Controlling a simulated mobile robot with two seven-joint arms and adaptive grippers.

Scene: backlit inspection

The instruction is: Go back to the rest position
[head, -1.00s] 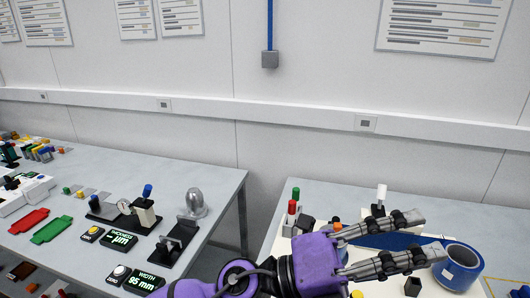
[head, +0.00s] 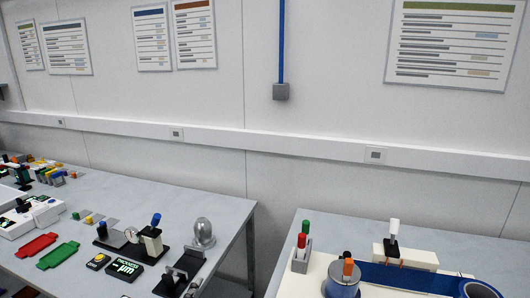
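Neither of my grippers shows in the head view now, and no part of my arms is in sight. I cannot see whether either gripper holds anything. The left bench (head: 105,188) and the right bench (head: 460,252) stand against the wall with a gap between them.
The left bench carries a red plate (head: 37,244), a green plate (head: 58,256), a gauge stand (head: 150,240) and a thickness display (head: 125,270). The right bench carries a marker holder (head: 302,258), a round grey-and-blue pot (head: 342,282), a blue strip (head: 400,278) and a blue roll (head: 482,290).

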